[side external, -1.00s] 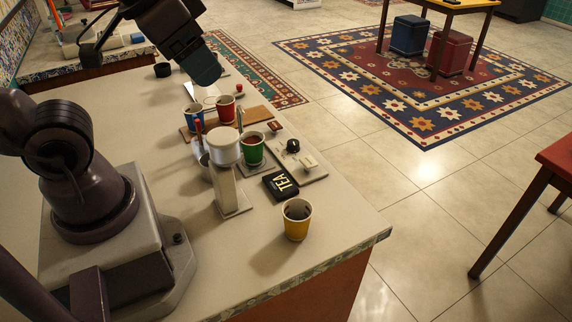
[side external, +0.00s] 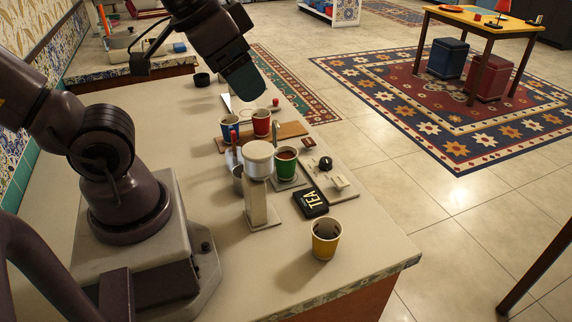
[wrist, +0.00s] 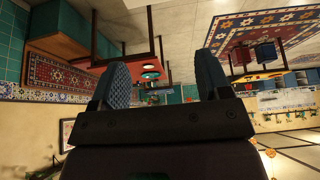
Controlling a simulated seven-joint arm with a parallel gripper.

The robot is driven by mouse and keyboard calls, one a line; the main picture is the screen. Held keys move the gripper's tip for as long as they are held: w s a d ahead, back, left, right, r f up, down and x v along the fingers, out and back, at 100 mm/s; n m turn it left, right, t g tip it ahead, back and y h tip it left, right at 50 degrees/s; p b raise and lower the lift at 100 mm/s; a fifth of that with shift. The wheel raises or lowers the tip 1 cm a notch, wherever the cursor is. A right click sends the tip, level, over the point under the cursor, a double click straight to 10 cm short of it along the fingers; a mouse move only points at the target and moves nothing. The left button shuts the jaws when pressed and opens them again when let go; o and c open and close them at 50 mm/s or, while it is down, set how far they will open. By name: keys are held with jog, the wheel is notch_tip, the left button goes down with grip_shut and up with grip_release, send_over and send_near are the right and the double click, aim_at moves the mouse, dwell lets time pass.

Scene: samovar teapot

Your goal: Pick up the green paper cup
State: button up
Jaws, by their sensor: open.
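The green paper cup (side external: 285,163) stands upright on a small plate on the counter in the side external view, with dark brown contents. A white-topped metal stand (side external: 258,166) is close on its left and partly overlaps its surroundings. My gripper (side external: 245,84) is up and behind the cup, over the far part of the counter, well apart from it. In the wrist view my gripper (wrist: 162,80) shows two spread blue fingers with nothing between them. The green cup cannot be made out in the wrist view.
A red cup (side external: 262,123) and a blue cup (side external: 230,128) stand at a wooden board behind. A black TEA box (side external: 310,202) and a yellow cup (side external: 326,239) are in front. A tile with a black knob (side external: 326,164) lies to the right.

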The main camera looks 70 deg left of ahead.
jog(key=n+g, duration=0.6)
jog(key=n, duration=2.1)
send_over(286, 156)
jog(key=s+d, duration=0.1)
jog(key=d, duration=0.1)
notch_tip(286, 156, down, 17)
jog(key=shift+f, duration=6.65)
jog(key=c, duration=0.4)
